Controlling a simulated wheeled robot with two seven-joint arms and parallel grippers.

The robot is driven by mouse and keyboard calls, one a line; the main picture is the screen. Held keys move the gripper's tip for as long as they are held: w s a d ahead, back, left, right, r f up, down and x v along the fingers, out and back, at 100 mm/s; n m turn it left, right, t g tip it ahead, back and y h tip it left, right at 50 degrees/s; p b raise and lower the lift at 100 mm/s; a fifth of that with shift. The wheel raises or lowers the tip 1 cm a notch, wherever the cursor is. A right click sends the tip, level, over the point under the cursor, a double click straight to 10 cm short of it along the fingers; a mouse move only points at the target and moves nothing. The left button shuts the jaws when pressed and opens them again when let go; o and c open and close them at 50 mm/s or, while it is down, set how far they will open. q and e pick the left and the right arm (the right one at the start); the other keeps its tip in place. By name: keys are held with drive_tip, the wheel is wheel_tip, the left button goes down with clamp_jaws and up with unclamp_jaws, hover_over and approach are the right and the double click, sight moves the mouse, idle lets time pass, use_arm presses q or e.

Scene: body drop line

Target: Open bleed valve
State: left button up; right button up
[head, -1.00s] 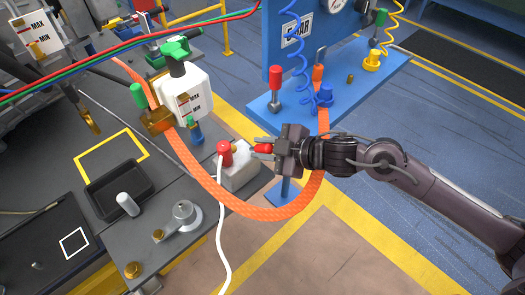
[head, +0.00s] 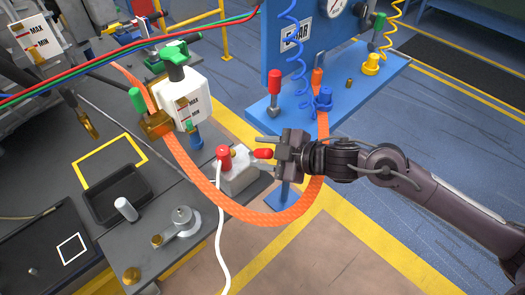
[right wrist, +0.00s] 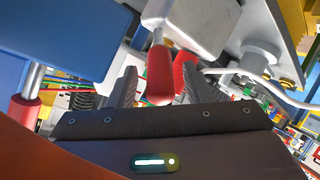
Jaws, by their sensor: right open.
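A grey-white block (head: 240,178) with a red cap (head: 223,153) stands at the right edge of the grey bench. A red-tipped lever (head: 263,154) sticks out from it to the right; I take this as the bleed valve. My right gripper (head: 270,149) is open at the lever's tip. In the right wrist view the red lever tip (right wrist: 160,75) hangs between the two spread fingers (right wrist: 157,88), with the red cap (right wrist: 184,76) behind it. I cannot tell whether a finger touches the lever. My left gripper is not in view.
An orange hose (head: 245,211) loops below the block, and a white cable (head: 221,245) drops from it. A white bottle (head: 178,92) with a green cap stands behind. A blue stand (head: 345,95) with a red-handled lever (head: 274,86) rises beyond my right gripper. A black tray (head: 118,193) lies left.

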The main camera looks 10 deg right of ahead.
drive_tip(key=shift+b+v, duration=0.45)
drive_tip(key=shift+v, duration=3.3)
